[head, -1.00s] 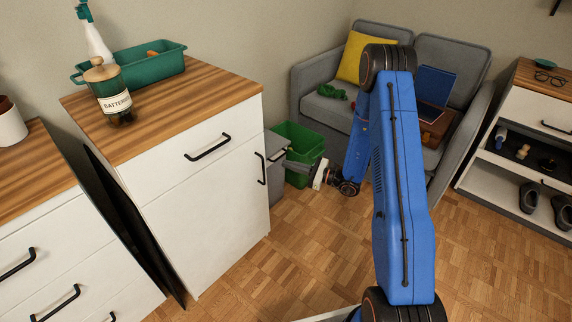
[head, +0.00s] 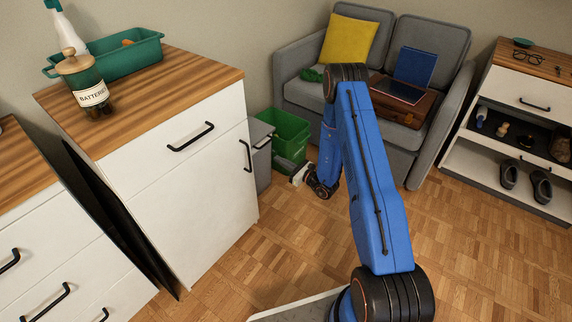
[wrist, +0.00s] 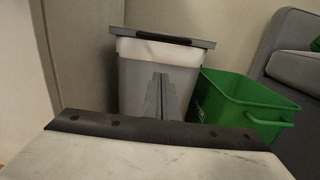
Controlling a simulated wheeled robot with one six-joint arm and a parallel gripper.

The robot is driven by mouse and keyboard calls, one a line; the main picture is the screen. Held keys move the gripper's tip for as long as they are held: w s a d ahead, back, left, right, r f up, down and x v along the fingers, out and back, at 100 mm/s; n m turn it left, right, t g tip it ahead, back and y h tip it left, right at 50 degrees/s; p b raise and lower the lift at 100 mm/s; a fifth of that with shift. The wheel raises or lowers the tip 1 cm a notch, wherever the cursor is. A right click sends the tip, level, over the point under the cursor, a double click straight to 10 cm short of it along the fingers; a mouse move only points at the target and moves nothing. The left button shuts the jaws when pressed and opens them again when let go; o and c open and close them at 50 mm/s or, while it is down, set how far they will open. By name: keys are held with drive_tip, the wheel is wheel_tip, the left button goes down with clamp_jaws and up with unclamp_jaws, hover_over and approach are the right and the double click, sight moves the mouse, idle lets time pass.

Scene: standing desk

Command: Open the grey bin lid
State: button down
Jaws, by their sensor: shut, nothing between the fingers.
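The grey bin (head: 262,170) stands on the floor just right of the white cabinet. Its grey lid (head: 259,130) lies flat across the top and looks closed. In the wrist view the lid (wrist: 205,43) has a dark handle (wrist: 163,38) along its front edge, above the bin's pale front (wrist: 140,75). My gripper (wrist: 160,78) is shut and empty. It points at the bin's front, below the handle; whether it touches the front I cannot tell. In the head view my gripper (head: 283,164) is small and low beside the bin.
A green open bin (head: 288,135) stands close on the right of the grey bin. The white cabinet (head: 185,205) blocks the left side. A grey sofa (head: 385,150) is behind. The parquet floor (head: 285,250) in front is clear.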

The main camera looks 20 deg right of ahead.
drive_tip(key=w+a+r, duration=0.3)
drive_tip(key=w+r, duration=0.1)
idle(0.3)
drive_tip(key=shift+w, duration=0.1)
drive_tip(key=shift+r, duration=0.15)
